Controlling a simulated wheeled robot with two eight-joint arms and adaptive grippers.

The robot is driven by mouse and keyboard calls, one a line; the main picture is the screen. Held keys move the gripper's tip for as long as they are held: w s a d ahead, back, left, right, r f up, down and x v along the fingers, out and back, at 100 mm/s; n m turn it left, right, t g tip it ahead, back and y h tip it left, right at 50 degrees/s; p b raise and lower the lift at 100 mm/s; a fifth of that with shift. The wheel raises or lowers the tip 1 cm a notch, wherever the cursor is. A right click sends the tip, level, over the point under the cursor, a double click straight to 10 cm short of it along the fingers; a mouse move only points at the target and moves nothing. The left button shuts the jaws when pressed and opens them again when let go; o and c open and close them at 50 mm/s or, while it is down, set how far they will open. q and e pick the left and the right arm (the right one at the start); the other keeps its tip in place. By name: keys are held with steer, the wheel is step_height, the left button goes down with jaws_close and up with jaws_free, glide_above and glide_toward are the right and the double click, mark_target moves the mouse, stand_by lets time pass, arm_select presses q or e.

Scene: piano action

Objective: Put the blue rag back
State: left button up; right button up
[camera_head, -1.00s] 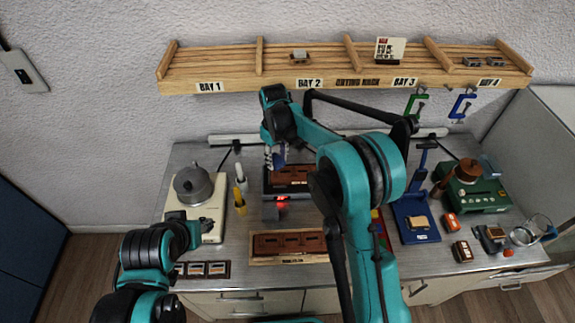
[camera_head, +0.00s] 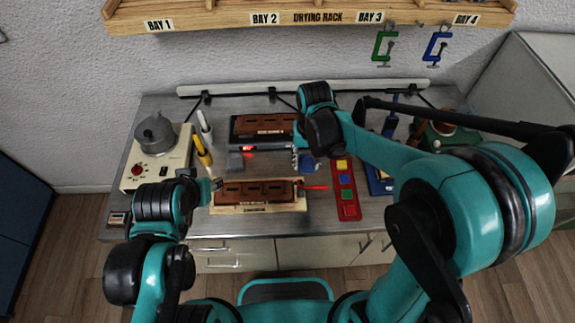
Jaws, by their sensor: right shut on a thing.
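The blue rag (camera_head: 308,163) hangs at the tip of my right gripper (camera_head: 302,154), just above the steel bench between the two brown-block trays. The gripper is shut on it; the arm's wrist hides part of both. My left gripper (camera_head: 214,185) is low at the front left of the bench, by the left end of the front tray (camera_head: 300,206); whether its fingers are open is too small to tell.
The front tray holds brown blocks (camera_head: 261,190). A dark-based unit with brown blocks (camera_head: 264,124) stands behind it. A red strip with coloured squares (camera_head: 345,190) lies right of the gripper. A kettle on a cream hotplate (camera_head: 156,135) stands left. The drying rack (camera_head: 318,17) hangs above.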

steer(key=b, duration=0.2)
glide_above(279, 166)
step_height(279, 166, down, 7)
steer(key=shift+r, duration=0.15)
steer(key=shift+f+b, duration=0.8)
steer(key=shift+f, duration=1.2)
steer(key=shift+f, duration=0.25)
steer(key=o, duration=1.1)
steer(key=shift+r, duration=0.1)
steer(key=shift+r, duration=0.1)
